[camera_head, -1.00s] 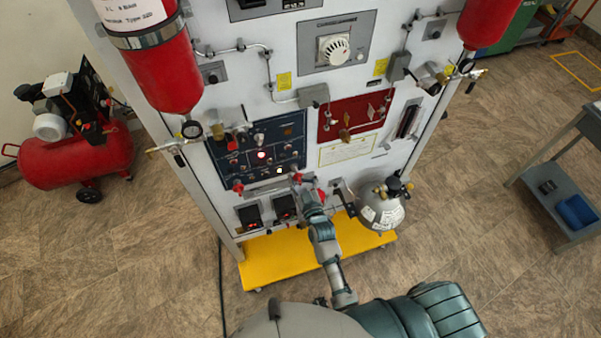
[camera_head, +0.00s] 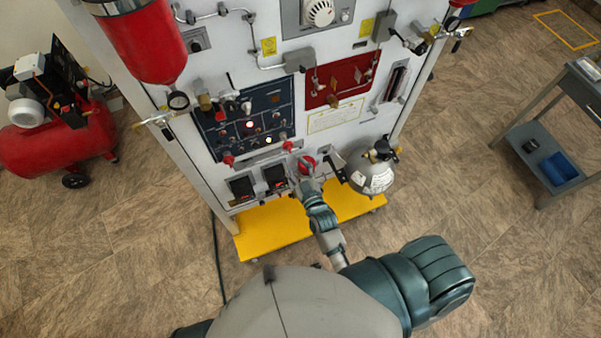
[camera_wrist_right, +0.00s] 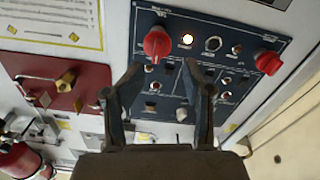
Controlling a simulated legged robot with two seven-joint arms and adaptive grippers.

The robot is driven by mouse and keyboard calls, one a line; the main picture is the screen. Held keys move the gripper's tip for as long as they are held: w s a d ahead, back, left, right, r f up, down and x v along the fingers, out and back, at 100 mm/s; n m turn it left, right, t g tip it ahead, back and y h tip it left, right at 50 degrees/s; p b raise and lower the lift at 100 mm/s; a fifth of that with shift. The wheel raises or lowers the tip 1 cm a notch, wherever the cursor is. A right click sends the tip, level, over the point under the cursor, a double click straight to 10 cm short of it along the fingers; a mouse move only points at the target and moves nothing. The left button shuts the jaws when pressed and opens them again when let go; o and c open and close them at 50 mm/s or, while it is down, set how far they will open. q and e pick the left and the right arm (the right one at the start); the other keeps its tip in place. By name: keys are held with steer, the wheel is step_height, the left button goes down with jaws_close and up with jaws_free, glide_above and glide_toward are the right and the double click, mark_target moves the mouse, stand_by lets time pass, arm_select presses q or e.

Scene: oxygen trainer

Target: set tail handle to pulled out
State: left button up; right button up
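I cannot tell which part is the tail handle. The dark blue control panel (camera_head: 268,127) has red knobs at its lower edge, a left one (camera_head: 228,159) and a right one (camera_head: 288,146). My right gripper (camera_head: 299,172) is in front of the machine, just below the right knob. In the right wrist view, my right gripper (camera_wrist_right: 157,85) is open and empty. Its two dark fingers stand apart before the blue panel, with one red knob (camera_wrist_right: 157,43) beyond them and another (camera_wrist_right: 267,62) at right. My left gripper does not show.
A red panel (camera_head: 338,82) is right of the blue one. A round red part (camera_head: 307,163) is beside my right gripper. A grey cylinder (camera_head: 372,176) stands on the yellow base (camera_head: 262,229). A red compressor (camera_head: 58,140) stands left and a grey cart (camera_head: 552,140) right.

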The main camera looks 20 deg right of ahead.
steer(key=s, duration=0.4)
steer(key=shift+s+d, duration=0.1)
steer(key=shift+d, duration=0.2)
steer(key=shift+f, duration=0.1)
steer(key=s+a+f+g+y, duration=0.1)
steer(key=s+f+g, duration=0.1)
steer(key=f, duration=0.7)
steer(key=s+a+f+g, duration=0.2)
steer(key=f+g, duration=0.1)
steer(key=f, duration=0.7)
steer(key=s+d+f+g, duration=0.1)
steer(key=s+f+g, duration=0.3)
steer(key=f, duration=0.5)
steer(key=s+f+g, duration=0.1)
steer(key=s+f, duration=0.6)
steer(key=f, duration=0.2)
steer(key=s+d+f+g, duration=0.2)
steer(key=s+d+f, duration=0.1)
steer(key=s, duration=0.5)
steer(key=s+d+f+g+h, duration=0.1)
steer(key=s+d+f+g, duration=0.1)
steer(key=s+f, duration=0.4)
steer(key=s+d+f+g, duration=0.3)
steer(key=s+d+f, duration=0.1)
steer(key=s, duration=0.5)
steer(key=shift+s+d+f+m+h, duration=0.15)
steer(key=shift+s+d+m+h, duration=0.15)
steer(key=shift+s+d, duration=0.1)
